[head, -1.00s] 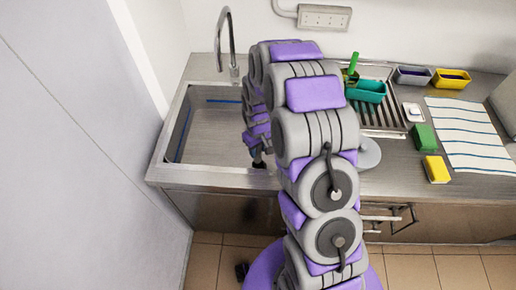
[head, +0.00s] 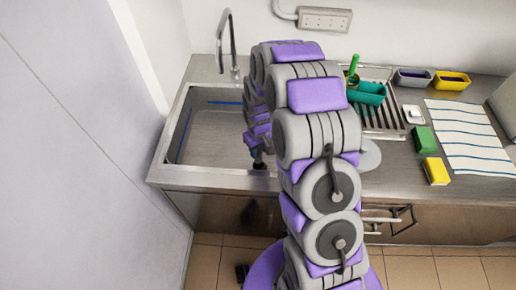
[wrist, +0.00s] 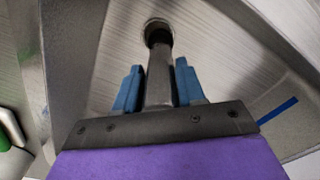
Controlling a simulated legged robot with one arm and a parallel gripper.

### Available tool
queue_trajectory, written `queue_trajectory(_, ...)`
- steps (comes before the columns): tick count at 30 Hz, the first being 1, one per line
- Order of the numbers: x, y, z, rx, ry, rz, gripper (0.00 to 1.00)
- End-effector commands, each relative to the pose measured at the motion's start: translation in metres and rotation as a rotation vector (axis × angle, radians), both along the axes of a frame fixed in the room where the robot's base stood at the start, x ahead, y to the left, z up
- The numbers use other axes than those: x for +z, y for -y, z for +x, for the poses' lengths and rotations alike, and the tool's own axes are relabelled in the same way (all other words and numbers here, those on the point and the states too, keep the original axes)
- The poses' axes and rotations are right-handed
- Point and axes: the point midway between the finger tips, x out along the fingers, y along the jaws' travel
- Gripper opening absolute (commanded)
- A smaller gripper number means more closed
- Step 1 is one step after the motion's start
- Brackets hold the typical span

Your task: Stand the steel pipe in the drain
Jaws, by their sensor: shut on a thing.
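The steel pipe (wrist: 159,88) is a grey tube between the two blue fingers of my gripper (wrist: 157,75) in the wrist view. The gripper is shut on it. The pipe's far end overlaps the round drain (wrist: 151,23) in the sink floor; I cannot tell whether it is inside the hole or just above it. In the head view, the sink (head: 205,140) is at the left of the counter. My gripper (head: 259,160) shows only partly at the sink's right side, behind my arm. The pipe and the drain are hidden there.
A curved faucet (head: 228,45) stands behind the sink. To the right are a drying rack (head: 385,120) with a teal container (head: 367,94), a green sponge (head: 423,139), a yellow sponge (head: 436,171) and a striped towel (head: 470,135). A wall panel (head: 80,150) bounds the left.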

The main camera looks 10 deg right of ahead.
Motion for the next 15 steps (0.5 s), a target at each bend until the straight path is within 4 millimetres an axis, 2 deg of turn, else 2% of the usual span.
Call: queue_trajectory(15,0.0002,0.0046,0.0001,0.0,0.0,0.0,0.0)
